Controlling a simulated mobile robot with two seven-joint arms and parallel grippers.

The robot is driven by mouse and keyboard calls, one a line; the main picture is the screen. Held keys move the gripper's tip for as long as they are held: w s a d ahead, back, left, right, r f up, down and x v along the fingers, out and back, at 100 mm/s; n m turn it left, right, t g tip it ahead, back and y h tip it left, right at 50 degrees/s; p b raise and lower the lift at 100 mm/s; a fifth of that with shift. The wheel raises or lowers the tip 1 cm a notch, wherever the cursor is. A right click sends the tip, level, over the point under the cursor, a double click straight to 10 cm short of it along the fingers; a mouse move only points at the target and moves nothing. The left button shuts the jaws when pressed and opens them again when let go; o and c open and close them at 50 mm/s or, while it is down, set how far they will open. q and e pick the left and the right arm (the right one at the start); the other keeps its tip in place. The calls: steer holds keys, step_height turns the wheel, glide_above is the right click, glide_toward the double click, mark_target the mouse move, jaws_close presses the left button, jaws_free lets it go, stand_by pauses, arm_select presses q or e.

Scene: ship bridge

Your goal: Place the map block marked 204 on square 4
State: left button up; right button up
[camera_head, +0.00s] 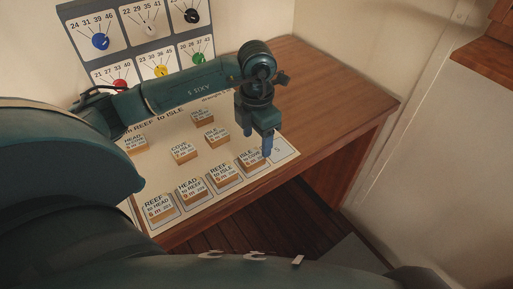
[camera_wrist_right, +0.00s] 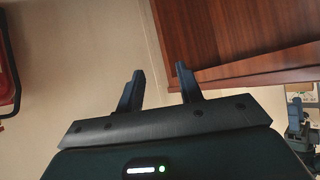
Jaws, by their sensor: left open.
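A row of wooden blocks with white printed tops lies along the front of the chart board (camera_head: 288,153). The right-end block, marked ISLE (camera_head: 250,159), sits just left of the square marked 5 (camera_head: 278,149); its lower print is too small to read. My left gripper (camera_head: 258,146) is open, pointing down over this block, its fingers by the block's far and right side; whether they touch it is unclear. I cannot read 204 on any block for certain. My right gripper (camera_wrist_right: 159,82) is open and empty in the right wrist view, away from the blocks.
Blocks marked REEF to HEAD (camera_head: 159,207), HEAD to REEF (camera_head: 190,190) and REEF to ISLE (camera_head: 221,174) fill the row's left. Several more lie behind, including COVE to ISLE (camera_head: 183,152). A panel with coloured dials (camera_head: 143,38) stands behind. The desk's right (camera_head: 340,98) is clear.

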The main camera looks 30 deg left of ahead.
mark_target(256, 153)
arm_select(q)
step_height(256, 153, up, 7)
steer(key=s+d+f+m+g+h, duration=0.1)
steer(key=s+d+f+h, duration=0.2)
steer(key=d, duration=0.4)
steer(key=s+d+f+m+g+h, duration=0.1)
steer(key=s+d+g+h, duration=0.1)
steer(key=d+h, duration=0.4)
steer(key=s+d+r+n+t+h, duration=0.3)
steer(key=d+r+n+h, duration=0.4)
steer(key=d+h, duration=0.45)
steer(key=w+a+f+n+t+y, duration=0.3)
steer(key=f+n+t+y, duration=0.15)
steer(key=n+t, duration=0.6)
steer(key=w+a+f+n+t+y, duration=0.4)
steer(key=n+t, duration=0.3)
steer(key=n, duration=0.6)
steer(key=s+a+f+n+g+y, duration=0.2)
steer(key=s+f, duration=0.4)
steer(key=f, duration=0.3)
steer(key=s+a+f+n+g+y, duration=0.2)
steer(key=s+f+n+g+y, duration=0.2)
steer(key=f, duration=0.5)
steer(key=s+n+y, duration=0.1)
steer(key=n+y, duration=0.1)
steer(key=n, duration=0.1)
steer(key=shift+s+a+g, duration=0.35)
steer(key=shift+a, duration=0.05)
